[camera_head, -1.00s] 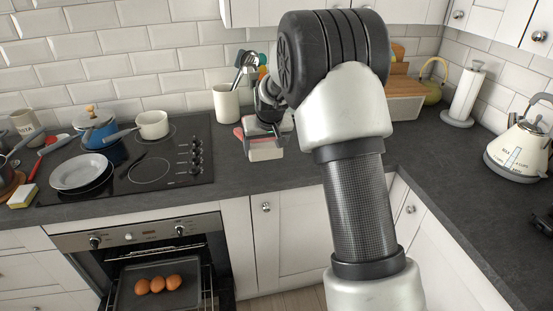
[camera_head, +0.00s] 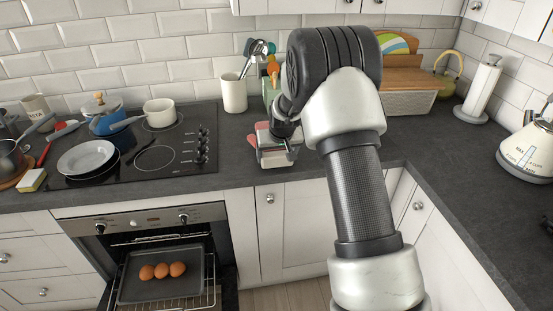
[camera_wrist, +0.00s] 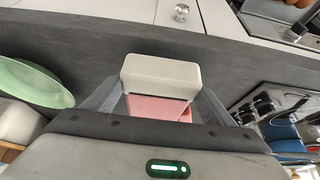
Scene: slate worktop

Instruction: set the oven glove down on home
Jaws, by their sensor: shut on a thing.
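The oven glove, pink with a cream cuff, is between the fingers of my gripper in the wrist view (camera_wrist: 160,100). Its cream end (camera_wrist: 160,76) faces the cabinet side, with the pink part (camera_wrist: 155,108) behind it. In the head view my gripper (camera_head: 277,147) is over the worktop right of the hob. The glove's cream part (camera_head: 277,160) shows below the fingers and a pink part (camera_head: 254,139) to their left. Whether the glove touches the worktop, I cannot tell. I cannot make out anything marked home.
The hob (camera_head: 150,155) with pans lies left, above the open oven with eggs on a tray (camera_head: 160,272). A utensil crock (camera_head: 234,93) and a wooden-lidded bin (camera_head: 400,95) stand behind. A paper towel roll (camera_head: 480,90) and kettle (camera_head: 530,150) are right. The front right worktop is clear.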

